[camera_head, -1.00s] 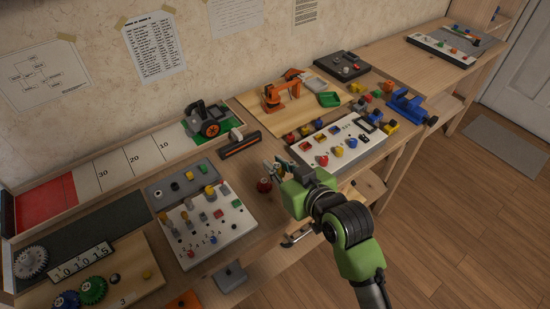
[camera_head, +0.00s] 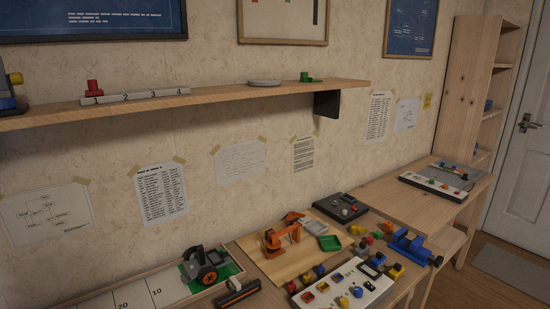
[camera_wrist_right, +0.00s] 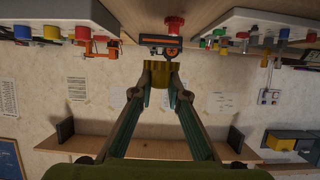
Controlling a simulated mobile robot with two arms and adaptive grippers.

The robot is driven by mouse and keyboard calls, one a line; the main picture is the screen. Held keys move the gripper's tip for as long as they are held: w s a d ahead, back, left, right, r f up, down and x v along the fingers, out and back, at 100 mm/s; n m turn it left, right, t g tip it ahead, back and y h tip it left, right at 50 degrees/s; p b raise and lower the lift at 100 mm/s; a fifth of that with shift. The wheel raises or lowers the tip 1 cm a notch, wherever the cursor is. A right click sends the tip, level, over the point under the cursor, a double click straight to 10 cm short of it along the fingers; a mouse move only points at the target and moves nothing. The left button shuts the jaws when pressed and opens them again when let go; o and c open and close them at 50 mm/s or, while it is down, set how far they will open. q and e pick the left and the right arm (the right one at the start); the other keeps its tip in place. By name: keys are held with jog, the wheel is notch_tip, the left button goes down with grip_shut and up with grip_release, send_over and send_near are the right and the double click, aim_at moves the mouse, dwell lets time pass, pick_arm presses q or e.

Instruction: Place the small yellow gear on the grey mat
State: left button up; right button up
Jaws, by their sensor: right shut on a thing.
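In the right wrist view my right gripper (camera_wrist_right: 159,78) is shut on a ridged yellow piece (camera_wrist_right: 159,72), which looks like the small yellow gear. It is held at the fingertips in front of the wall. The right gripper is outside the head view, and my left gripper is not in view. A flat grey disc (camera_head: 264,83) lies on the wall shelf in the head view; it may be the grey mat. Its top looks bare.
The wall shelf (camera_head: 200,98) also holds a numbered strip (camera_head: 135,96) with a red peg and a green piece (camera_head: 309,77). A dark bracket (camera_head: 327,104) supports it. Below, the bench is crowded with a white pegboard (camera_head: 345,292) and a blue vise (camera_head: 411,246).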

jog(key=s+d+r+n+g+y, duration=0.3)
jog(key=d+r, duration=0.4)
jog(key=d, duration=0.5)
jog(key=shift+s+r+n, duration=0.4)
jog(key=shift+s+n, duration=0.1)
jog(key=shift+s, duration=0.65)
